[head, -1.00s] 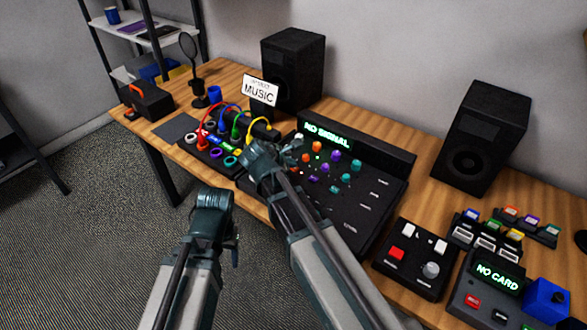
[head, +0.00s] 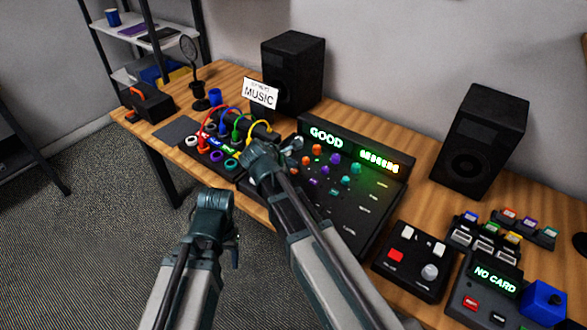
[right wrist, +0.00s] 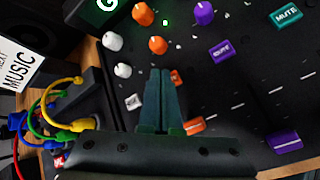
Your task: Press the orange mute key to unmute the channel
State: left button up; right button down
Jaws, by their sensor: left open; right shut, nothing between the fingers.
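The black mixer (head: 340,230) stands on the desk; its screen reads GOOD in green beside a lit level meter. My right gripper (right wrist: 162,74) is shut and empty, its fingertips down at the mixer's key row. The orange mute key (right wrist: 176,77) shows only as a sliver at the right side of the fingertips, which hide the rest of it. Whether they touch it, I cannot tell. The purple mute key (right wrist: 222,50) and teal mute key (right wrist: 287,14) are to its right. My left gripper (head: 236,240) is open and empty, in front of the desk.
Orange knobs (right wrist: 158,45) and an orange fader cap (right wrist: 194,126) are close to the fingertips. Coloured cables (head: 232,118) and a MUSIC sign (head: 260,92) are left of the mixer. A control box (head: 412,262) and a card reader (head: 490,290) stand to its right.

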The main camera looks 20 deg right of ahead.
notch_tip(320, 180, up, 6)
jog(key=p, duration=0.6)
jog(key=shift+s, duration=0.1)
dwell(0.4)
jog(key=s+a+m+g+y+p, duration=0.2)
jog(key=s+a+m, duration=0.4)
jog(key=s, duration=0.5)
jog(key=s+a+m+g+y+p, duration=0.3)
jog(key=s+a+m, duration=0.3)
jog(key=s, duration=0.6)
jog(key=shift+s+m+g+p, duration=0.15)
jog(key=shift+m+g+p, duration=0.65)
jog(key=shift+m, duration=0.2)
jog(key=shift+a, duration=0.1)
